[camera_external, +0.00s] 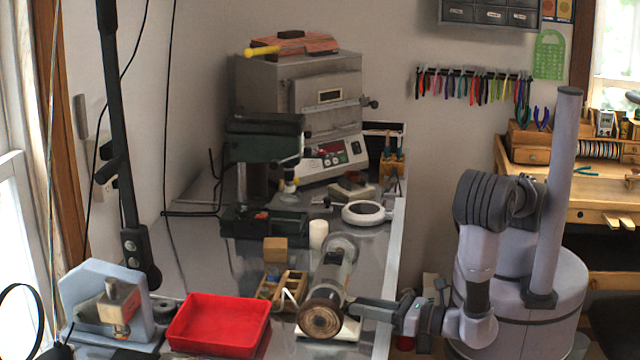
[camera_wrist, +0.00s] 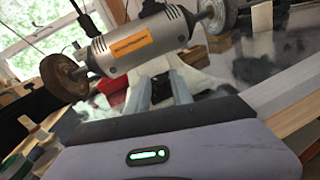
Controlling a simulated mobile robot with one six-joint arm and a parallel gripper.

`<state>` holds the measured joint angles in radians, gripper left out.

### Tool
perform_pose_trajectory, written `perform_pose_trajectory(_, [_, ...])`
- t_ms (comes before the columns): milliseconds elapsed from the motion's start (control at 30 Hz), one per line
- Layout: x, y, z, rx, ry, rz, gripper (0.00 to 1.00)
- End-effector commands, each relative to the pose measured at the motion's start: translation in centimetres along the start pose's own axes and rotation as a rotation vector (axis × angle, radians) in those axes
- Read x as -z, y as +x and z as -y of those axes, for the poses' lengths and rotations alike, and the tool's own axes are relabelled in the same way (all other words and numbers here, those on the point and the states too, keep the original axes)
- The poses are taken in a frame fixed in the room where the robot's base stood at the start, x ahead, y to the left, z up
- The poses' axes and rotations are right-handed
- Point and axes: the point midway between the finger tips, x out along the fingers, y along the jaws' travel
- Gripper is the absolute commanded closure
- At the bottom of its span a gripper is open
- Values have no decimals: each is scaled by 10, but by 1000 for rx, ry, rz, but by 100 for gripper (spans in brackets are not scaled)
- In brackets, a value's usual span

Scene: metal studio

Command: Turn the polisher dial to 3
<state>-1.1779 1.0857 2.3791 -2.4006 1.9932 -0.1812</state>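The polisher (camera_external: 336,274) stands at the front edge of the metal bench. It is a grey cylinder with a round brown buffing wheel (camera_external: 321,318) at its near end. In the wrist view the polisher motor (camera_wrist: 133,50) has an orange label and a wheel at each end, above a white stand. My gripper (camera_external: 358,306) reaches in from the right, low beside the polisher. In the wrist view my gripper (camera_wrist: 160,88) has its two grey fingers apart in front of the white stand. I see nothing held between them. The dial and its setting cannot be made out.
A red tray (camera_external: 218,324) and a grey-blue machine (camera_external: 106,300) are left of the polisher. A wooden box (camera_external: 283,288), a white cylinder (camera_external: 318,234) and a green drill press (camera_external: 264,150) stand behind. A furnace (camera_external: 300,95) is at the back.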

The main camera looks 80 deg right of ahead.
Motion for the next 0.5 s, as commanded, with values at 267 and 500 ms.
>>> perform_pose_trajectory(267, [0, 0, 0, 0, 0, 0, 100])
perform_pose_trajectory(500, [0, 0, -2, 36, 22, 1, 100])
